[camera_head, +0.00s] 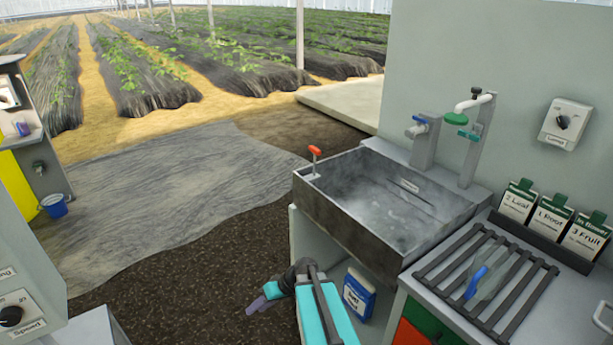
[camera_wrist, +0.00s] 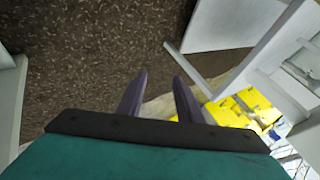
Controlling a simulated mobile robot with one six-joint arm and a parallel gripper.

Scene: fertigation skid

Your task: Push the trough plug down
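The grey metal trough (camera_head: 350,222) stands at the right of the middle in the head view. A red handle on a short stem (camera_head: 314,152), which looks like the trough plug's handle, stands up at its far left corner. I cannot see whether the plug is seated. My gripper (camera_head: 252,308) is in front of and below the trough, over dark soil, well apart from the red handle. In the wrist view the two purple fingers of my gripper (camera_wrist: 160,80) are apart with nothing between them. The trough and handle are not recognisable in the wrist view.
Taps (camera_head: 425,130) rise behind the trough. A slatted rack (camera_head: 487,280) with a blue-handled item lies at right, below seed packets (camera_head: 550,218). A blue-and-white box (camera_head: 358,295) stands under the trough. A blue bucket (camera_head: 54,205) is at left. Soil left of the trough is clear.

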